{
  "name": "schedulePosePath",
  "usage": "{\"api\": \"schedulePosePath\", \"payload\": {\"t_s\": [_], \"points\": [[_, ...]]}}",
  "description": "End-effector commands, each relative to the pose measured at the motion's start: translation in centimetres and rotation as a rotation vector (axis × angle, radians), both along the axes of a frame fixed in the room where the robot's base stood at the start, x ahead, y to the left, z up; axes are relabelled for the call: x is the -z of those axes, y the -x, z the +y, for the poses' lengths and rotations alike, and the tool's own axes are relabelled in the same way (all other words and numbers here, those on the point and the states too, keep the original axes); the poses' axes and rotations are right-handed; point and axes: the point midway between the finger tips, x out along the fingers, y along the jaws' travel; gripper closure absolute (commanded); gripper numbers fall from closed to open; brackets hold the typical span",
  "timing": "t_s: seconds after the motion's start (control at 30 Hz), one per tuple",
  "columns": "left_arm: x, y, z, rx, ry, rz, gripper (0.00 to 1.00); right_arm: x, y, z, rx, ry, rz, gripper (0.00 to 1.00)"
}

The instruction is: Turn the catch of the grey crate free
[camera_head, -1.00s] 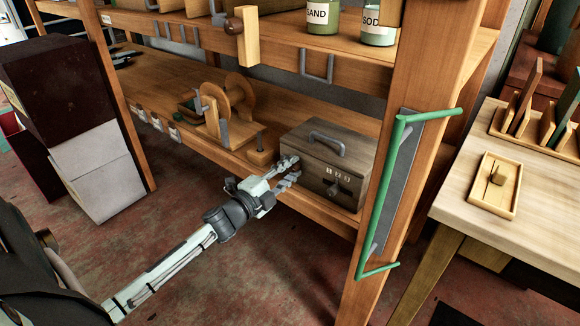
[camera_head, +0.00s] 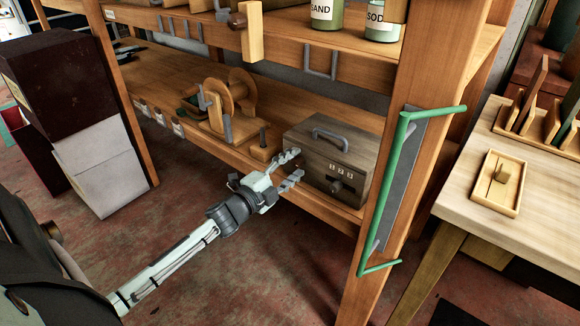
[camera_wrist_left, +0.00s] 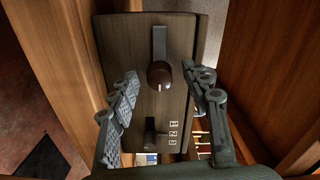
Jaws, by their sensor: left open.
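The grey crate (camera_head: 320,155), a dark grey-brown box with a handle on top, sits on the lower shelf. In the left wrist view the crate front (camera_wrist_left: 125,50) shows a dark bar ending in a round brown knob (camera_wrist_left: 160,74), which looks like the catch. My left gripper (camera_head: 295,166) is open in front of the crate's left part. In the wrist view its fingers (camera_wrist_left: 162,95) stand either side of the knob, apart from it. My right gripper is not in view.
A wooden post with a green bar handle (camera_head: 388,180) stands just right of the crate. A wooden reel device (camera_head: 232,105) is on the shelf to its left. The upper shelf (camera_head: 280,50) runs above. A pale table (camera_head: 460,185) is at the right.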

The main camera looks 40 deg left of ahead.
Motion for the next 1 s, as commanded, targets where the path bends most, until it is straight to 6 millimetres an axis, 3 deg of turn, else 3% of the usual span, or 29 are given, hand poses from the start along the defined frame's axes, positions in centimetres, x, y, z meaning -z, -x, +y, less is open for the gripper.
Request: {"api": "schedulePosePath", "payload": {"t_s": [0.17, 0.6, 0.8, 1.0], "points": [[0.2, 1.7, 0.1, 0.000, 0.001, 0.003, 0.52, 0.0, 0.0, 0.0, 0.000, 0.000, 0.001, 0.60], [0.1, 10.3, 0.8, -0.001, 0.003, 0.001, 0.52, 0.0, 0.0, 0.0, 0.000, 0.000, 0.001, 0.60], [0.0, 11.8, 0.9, -0.001, 0.001, 0.000, 0.52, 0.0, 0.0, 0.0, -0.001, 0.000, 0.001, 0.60], [0.0, 11.9, 1.0, 0.000, 0.000, -0.001, 0.52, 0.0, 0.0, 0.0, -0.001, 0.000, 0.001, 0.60]]}}
